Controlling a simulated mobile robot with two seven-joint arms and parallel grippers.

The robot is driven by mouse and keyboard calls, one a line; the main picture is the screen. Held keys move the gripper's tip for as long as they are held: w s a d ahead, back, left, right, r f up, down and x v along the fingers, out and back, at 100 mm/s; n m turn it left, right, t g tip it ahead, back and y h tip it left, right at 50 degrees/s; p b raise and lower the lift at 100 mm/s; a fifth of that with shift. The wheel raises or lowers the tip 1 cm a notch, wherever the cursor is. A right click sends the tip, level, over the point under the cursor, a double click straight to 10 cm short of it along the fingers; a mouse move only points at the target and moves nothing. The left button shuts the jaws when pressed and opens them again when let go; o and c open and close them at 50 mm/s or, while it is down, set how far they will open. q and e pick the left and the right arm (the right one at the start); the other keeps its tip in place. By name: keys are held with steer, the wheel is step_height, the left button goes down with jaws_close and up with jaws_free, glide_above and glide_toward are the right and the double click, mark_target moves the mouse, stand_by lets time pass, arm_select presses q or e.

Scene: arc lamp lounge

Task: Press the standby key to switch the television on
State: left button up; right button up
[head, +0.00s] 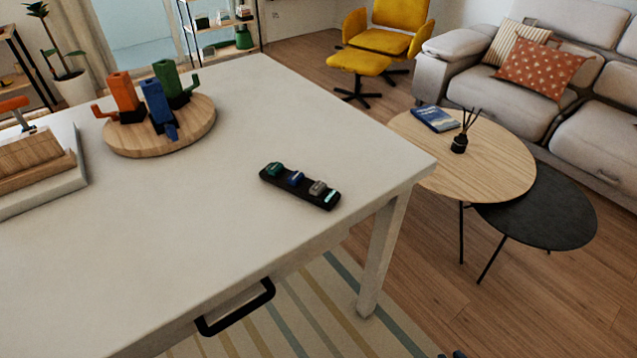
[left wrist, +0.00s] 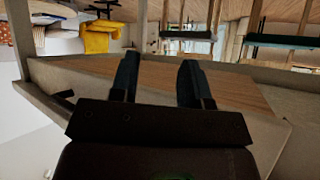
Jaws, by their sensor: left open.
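A black key strip (head: 300,189) lies on the white table (head: 240,235) near its right edge in the head view. Its raised keys run in a row: a green key (head: 274,169), a blue key (head: 296,178), a grey key (head: 317,188) and a pale cyan one (head: 331,196). I cannot read which is standby. I cannot make out a television. My left gripper (left wrist: 158,78) shows only in the left wrist view, its two dark fingers apart with nothing between them. Small dark shapes at the head view's bottom edge may be my right gripper (head: 452,354).
A round wooden board (head: 190,138) with orange, blue and green pieces stands at the table's back left. A tray (head: 72,178) with wooden blocks is at the left edge. A black drawer handle (head: 237,308) juts from the front. The table surface around the key strip is clear.

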steer(key=shift+w, duration=0.15)
jaws_close()
steer(key=shift+w+a+r, duration=0.1)
steer(key=shift+w, duration=0.05)
steer(key=shift+w+a, duration=0.1)
steer(key=shift+a, duration=0.05)
steer(key=shift+s+d, duration=0.25)
steer(key=shift+s, duration=0.2)
steer(key=shift+w, duration=0.15)
